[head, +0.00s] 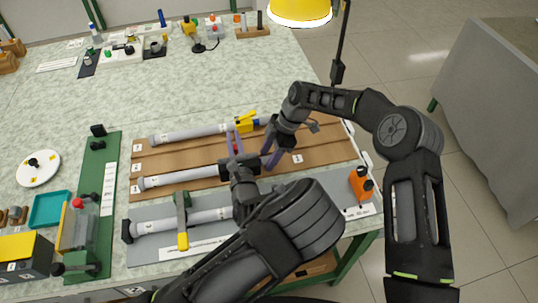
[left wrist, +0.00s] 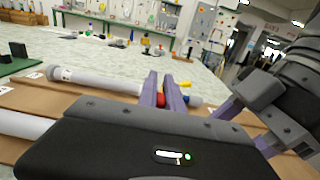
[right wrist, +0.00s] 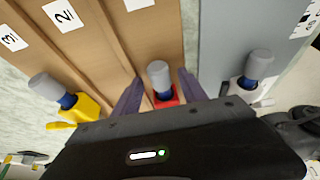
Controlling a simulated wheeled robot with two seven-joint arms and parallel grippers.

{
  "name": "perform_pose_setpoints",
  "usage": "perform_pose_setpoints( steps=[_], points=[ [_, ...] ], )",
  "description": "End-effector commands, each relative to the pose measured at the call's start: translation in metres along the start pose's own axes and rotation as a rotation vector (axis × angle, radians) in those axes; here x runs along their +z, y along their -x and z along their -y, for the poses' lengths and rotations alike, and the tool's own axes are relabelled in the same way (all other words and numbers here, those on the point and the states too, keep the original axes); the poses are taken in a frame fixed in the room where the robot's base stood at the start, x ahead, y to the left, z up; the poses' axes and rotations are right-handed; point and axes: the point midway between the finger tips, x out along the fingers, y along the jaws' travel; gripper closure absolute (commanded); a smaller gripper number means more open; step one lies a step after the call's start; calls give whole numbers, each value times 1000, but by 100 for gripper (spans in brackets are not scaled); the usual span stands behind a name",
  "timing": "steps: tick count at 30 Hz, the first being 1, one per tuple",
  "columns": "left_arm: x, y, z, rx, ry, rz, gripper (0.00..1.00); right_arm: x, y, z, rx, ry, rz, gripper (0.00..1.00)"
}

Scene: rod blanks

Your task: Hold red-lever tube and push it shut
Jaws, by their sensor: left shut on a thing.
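The exact lever angle cannot be told.
A yellow-lever tube (head: 190,133) lies in the far slot. Another tube (head: 190,222) lies on a grey fixture under a green clamp (head: 182,212). A white plate (head: 38,168) and teal tray (head: 48,210) are at left.

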Motion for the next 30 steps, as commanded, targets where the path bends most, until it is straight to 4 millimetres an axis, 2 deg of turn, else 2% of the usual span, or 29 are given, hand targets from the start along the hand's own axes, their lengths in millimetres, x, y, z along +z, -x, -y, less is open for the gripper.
perform_pose_setpoints(
  steps=[8, 13, 17, 24, 30],
  points=[
    [0, 0, 0, 0, 0, 0, 100, 0, 1, 0, -1, 0, 1, 50],
    [0, 0, 0, 0, 0, 0, 100, 0, 14, 0, 1, 0, 0, 50],
    [0, 0, 0, 0, 0, 0, 100, 0, 36, 0, 2, 0, 1, 50],
    [0, 0, 0, 1, 0, 0, 100, 1, 85, -1, 3, 0, 2, 50],
    [0, 0, 0, 1, 0, 0, 100, 0, 114, 0, 1, 0, 0, 50]
  ],
)
